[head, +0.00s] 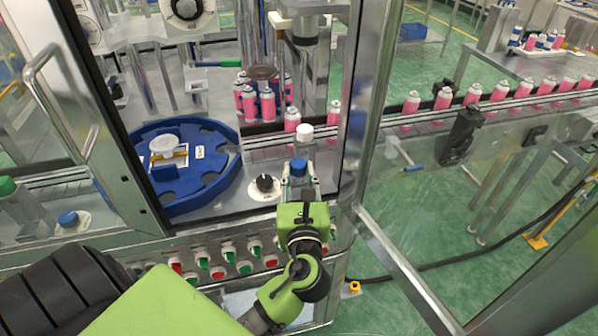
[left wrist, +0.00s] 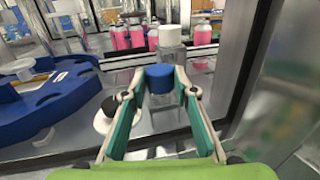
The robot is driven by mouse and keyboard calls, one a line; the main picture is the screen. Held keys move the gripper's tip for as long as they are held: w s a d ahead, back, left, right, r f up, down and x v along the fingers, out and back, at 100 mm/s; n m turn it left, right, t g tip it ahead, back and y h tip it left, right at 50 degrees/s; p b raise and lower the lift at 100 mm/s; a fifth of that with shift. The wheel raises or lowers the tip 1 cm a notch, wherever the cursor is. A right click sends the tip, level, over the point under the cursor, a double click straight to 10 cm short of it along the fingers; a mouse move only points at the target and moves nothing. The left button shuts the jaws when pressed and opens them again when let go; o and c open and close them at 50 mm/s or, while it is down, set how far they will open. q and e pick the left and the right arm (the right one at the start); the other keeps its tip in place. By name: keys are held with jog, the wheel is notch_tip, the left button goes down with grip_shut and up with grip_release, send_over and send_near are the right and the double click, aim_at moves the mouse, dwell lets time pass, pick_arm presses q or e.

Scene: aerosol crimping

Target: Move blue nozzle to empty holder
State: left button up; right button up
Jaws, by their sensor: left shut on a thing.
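The blue nozzle (head: 298,166) is between the fingers of my left gripper (head: 298,172), at the front of the machine's open doorway. In the left wrist view the blue nozzle (left wrist: 159,78) sits between the tips of my left gripper (left wrist: 158,84), which is shut on it. A clear holder with a white top (head: 305,130) stands just behind it; this white top also shows in the left wrist view (left wrist: 169,36). I cannot tell which holder is empty. Whether the nozzle touches anything below is hidden. My right gripper is out of view.
A blue rotary table (head: 215,183) is left of the gripper. A black knob (head: 265,183) is close by on the left. Pink cans (head: 442,98) line the conveyor behind. A metal door post (head: 362,130) stands close on the right. Buttons (head: 244,267) run along the front panel.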

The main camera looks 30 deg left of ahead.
pick_arm(q)
jog(key=shift+f+b, duration=0.3)
jog(key=shift+f, duration=0.45)
jog(key=o, duration=1.3)
jog(key=shift+c, duration=0.2)
jog(key=v, duration=1.2)
jog(key=shift+s, duration=0.1)
